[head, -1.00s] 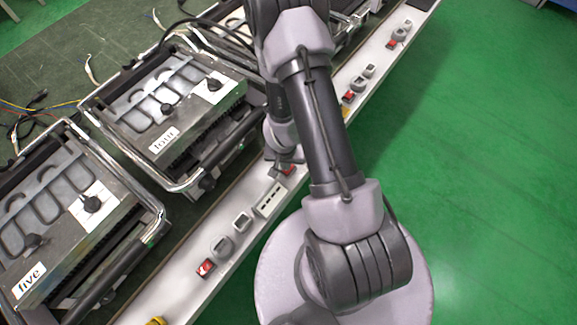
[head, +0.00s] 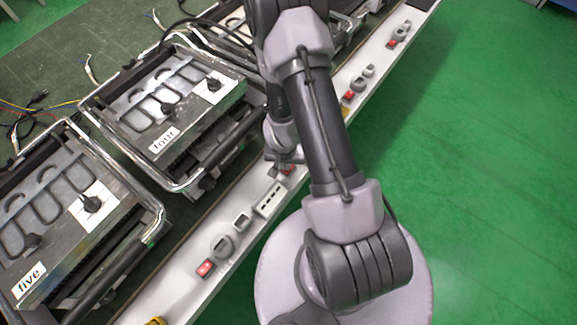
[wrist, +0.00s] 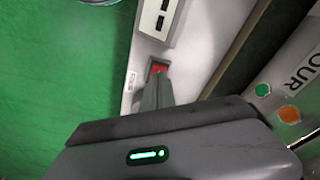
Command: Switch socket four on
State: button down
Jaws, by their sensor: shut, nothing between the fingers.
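The heater labelled "four" (head: 165,140) sits left of the white rail (head: 178,288). A red switch (head: 290,171) on the rail shows beside my gripper (head: 286,160). In the wrist view the red switch (wrist: 158,66) lies right at the fingertips of my gripper (wrist: 157,84), partly covered by them. My gripper is shut and empty, pointing down at the switch. I cannot tell whether the fingers touch it or which way it is tipped. Part of a label ending in "OUR" (wrist: 304,68) shows at the right of the wrist view.
A multi-slot socket block (head: 270,199) sits next to the switch, also seen in the wrist view (wrist: 160,18). Another red switch (head: 205,268) is nearer the heater labelled "five" (head: 75,215). More red switches (head: 349,95) line the rail farther back. Green floor is open at right.

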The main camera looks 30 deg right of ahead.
jog(key=shift+f+b, duration=0.8)
jog(key=shift+f, duration=0.1)
jog(key=shift+r, duration=0.1)
notch_tip(320, 180, up, 7)
jog(key=p, duration=0.6)
dwell(0.3)
